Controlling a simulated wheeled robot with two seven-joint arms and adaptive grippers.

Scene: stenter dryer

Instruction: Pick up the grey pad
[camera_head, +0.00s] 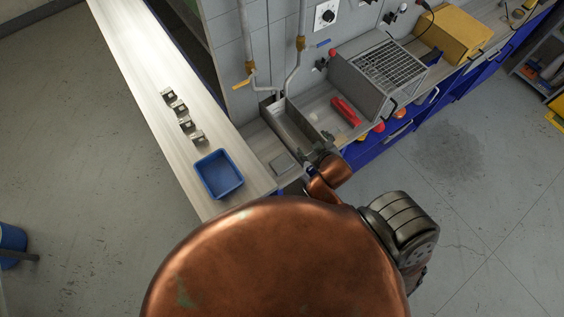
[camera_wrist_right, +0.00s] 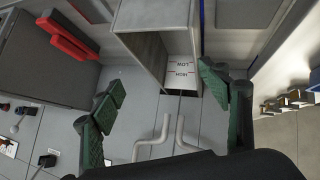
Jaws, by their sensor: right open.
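The grey pad (camera_head: 284,163) looks like a small flat grey square lying on the grey worktop, just right of the long bench's near end. My right gripper (camera_head: 315,153) is just right of it in the head view, above the near end of the metal trough, partly hidden by my own copper arm. In the right wrist view my right gripper (camera_wrist_right: 162,102) shows its green-padded fingers spread wide with nothing between them. A dark grey flat area shows at the top of that view, but I cannot tell if it is the pad. My left gripper is not in view.
An open metal trough (camera_head: 290,126) stands beside the pad, with LOW and HIGH marks inside. A blue tray (camera_head: 218,174) and several metal blocks (camera_head: 179,110) sit on the long bench. A red-handled object (camera_head: 346,111) and a grilled grey box (camera_head: 376,72) lie farther right.

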